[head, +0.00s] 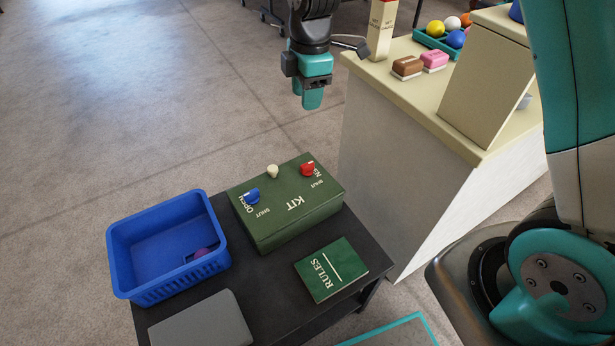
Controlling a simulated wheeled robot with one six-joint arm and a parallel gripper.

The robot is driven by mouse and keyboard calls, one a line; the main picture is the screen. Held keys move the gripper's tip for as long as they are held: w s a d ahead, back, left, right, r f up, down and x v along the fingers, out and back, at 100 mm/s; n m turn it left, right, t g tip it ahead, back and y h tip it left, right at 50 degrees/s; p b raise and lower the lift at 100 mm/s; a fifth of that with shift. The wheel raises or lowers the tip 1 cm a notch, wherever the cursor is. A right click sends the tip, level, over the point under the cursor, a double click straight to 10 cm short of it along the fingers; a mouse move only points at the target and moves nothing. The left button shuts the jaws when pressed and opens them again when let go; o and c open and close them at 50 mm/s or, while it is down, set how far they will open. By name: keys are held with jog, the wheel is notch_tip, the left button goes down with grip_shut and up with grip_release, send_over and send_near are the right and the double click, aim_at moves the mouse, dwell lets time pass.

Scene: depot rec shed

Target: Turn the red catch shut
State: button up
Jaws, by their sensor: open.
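A green box marked KIT (292,208) sits on a low dark table. On its top are a red catch (307,169) near the far right corner, a blue catch (250,196) at the left and a cream knob (272,171) between them. Lettering beside the red catch includes SHUT, and its other word is partly covered. Which way the red catch points is too small to tell. My gripper (311,98) hangs in the air beyond the box, above the red catch in the picture and apart from it. It is open and empty.
A cream counter (424,92) with brushes and a ball tray stands close at the right.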

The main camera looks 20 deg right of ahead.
jog(key=n+b, duration=0.2)
send_over(307, 164)
notch_tip(307, 164, down, 7)
jog(key=shift+h, duration=0.4)
notch_tip(307, 164, down, 18)
jog(key=shift+r+b, duration=0.2)
jog(key=shift+b, duration=0.8)
grip_shut()
